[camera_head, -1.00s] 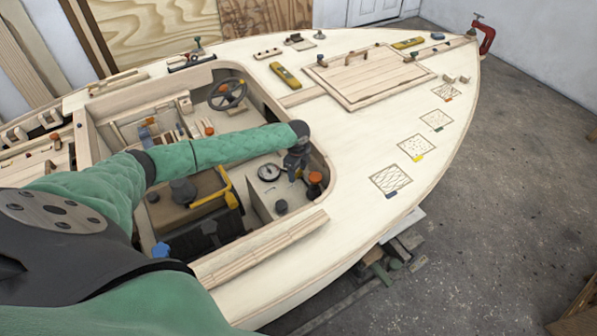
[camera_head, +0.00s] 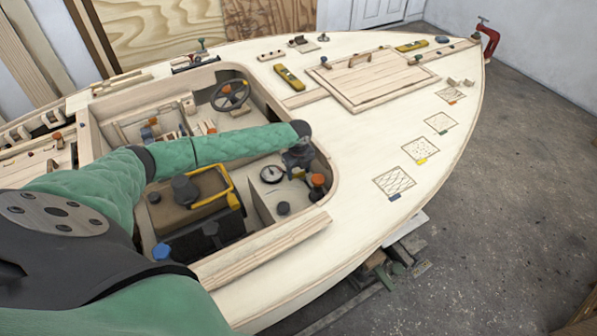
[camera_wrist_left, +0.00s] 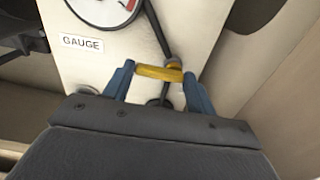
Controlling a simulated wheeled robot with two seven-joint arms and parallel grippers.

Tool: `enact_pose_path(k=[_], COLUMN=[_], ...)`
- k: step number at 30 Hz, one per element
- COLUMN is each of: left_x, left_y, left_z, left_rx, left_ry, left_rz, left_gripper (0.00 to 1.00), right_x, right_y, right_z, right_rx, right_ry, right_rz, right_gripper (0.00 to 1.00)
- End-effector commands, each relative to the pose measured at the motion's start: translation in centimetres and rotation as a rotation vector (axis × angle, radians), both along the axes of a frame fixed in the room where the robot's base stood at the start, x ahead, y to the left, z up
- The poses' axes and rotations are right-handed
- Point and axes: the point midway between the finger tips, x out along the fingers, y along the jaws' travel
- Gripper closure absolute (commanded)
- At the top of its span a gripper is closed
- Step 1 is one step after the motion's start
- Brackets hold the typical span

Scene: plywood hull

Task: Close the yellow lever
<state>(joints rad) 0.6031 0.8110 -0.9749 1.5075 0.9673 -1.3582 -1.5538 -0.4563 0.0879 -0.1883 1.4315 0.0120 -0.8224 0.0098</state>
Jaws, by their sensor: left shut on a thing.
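The yellow lever (camera_wrist_left: 160,73) shows in the left wrist view as a short yellow bar between the two blue fingers of my left gripper (camera_wrist_left: 158,88). The gripper is shut on it, one finger at each end. A dark rod runs above the lever, on the pale panel. In the head view my left gripper (camera_head: 298,168) reaches down into the cockpit, at the panel beside the gauge (camera_head: 272,174). There the gripper mostly hides the lever. My right gripper is in neither view.
An orange-topped knob (camera_head: 317,180) stands close right of the gripper. A dark knob (camera_head: 283,208) sits on the same panel. A dark box with a yellow handle (camera_head: 213,200) is to the left. The cockpit's wooden rim (camera_head: 328,165) is close on the right.

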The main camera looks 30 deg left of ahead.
Motion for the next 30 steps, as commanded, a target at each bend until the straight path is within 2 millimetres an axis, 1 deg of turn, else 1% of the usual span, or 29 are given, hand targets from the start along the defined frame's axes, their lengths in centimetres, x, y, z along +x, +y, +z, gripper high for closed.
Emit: enact_pose_path(k=[1, 8, 9, 10, 15, 20, 23, 24, 25, 30], left_x=[0.2, 0.2, 0.2, 0.2, 0.1, 0.1, 0.1, 0.1, 0.1, 0.2], left_y=[0.0, 0.0, 0.0, 0.0, 0.0, 0.0, 0.1, 0.1, 0.1, 0.1], left_z=[0.2, 0.3, 0.2, 0.2, 0.1, 0.3, 1.1, 1.6, 2.0, 4.8], left_rx=[0.0, 0.0, 0.0, 0.0, 0.0, 0.0, 0.0, 0.0, 0.0, 0.0], left_ry=[-0.004, -0.004, -0.004, -0.004, -0.002, -0.002, -0.004, -0.004, -0.004, -0.006], left_rz=[0.0, 0.001, 0.001, 0.001, 0.001, 0.001, 0.0, 0.0, 0.0, 0.0], left_gripper=[0.67, 0.67, 0.36, 0.35, 0.35, 0.35, 0.35, 0.35, 0.35, 0.35], right_x=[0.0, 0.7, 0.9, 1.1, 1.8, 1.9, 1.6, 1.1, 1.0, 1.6], right_y=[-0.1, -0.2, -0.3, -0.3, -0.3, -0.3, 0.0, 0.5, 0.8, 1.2], right_z=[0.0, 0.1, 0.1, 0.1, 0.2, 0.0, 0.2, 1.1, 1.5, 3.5], right_rx=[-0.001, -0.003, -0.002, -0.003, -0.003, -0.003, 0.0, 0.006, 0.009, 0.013], right_ry=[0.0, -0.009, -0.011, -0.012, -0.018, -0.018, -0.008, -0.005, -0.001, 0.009], right_rz=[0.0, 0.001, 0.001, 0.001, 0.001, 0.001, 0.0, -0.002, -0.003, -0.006], right_gripper=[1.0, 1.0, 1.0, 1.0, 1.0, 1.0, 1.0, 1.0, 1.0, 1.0])
